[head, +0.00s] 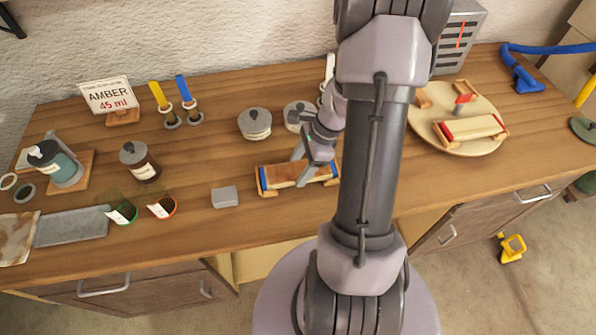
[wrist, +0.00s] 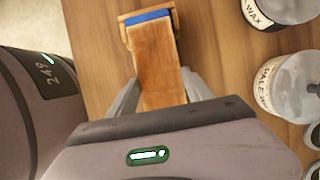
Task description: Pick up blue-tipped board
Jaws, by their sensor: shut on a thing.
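The blue-tipped board (head: 292,175) is a brown wooden lath with blue ends, lying across small wooden supports on the bench. My gripper (head: 310,163) reaches down over it from above, right of its middle, with my arm covering part of the view. In the wrist view the board (wrist: 155,55) runs up between my two fingers (wrist: 158,97), its far blue end over a wooden support (wrist: 150,16). My gripper is shut on the board across its width. The board's near end is hidden behind my gripper in the wrist view. I cannot tell whether the board is clear of its supports.
A grey block (head: 224,197) lies left of the board. Lidded tins (head: 255,124) stand behind it; jars labelled WAX (wrist: 279,10) and PALE (wrist: 290,82) are close on the wrist view's right. A round board (head: 470,150) holds a red-tipped lath (head: 472,128) at the right.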

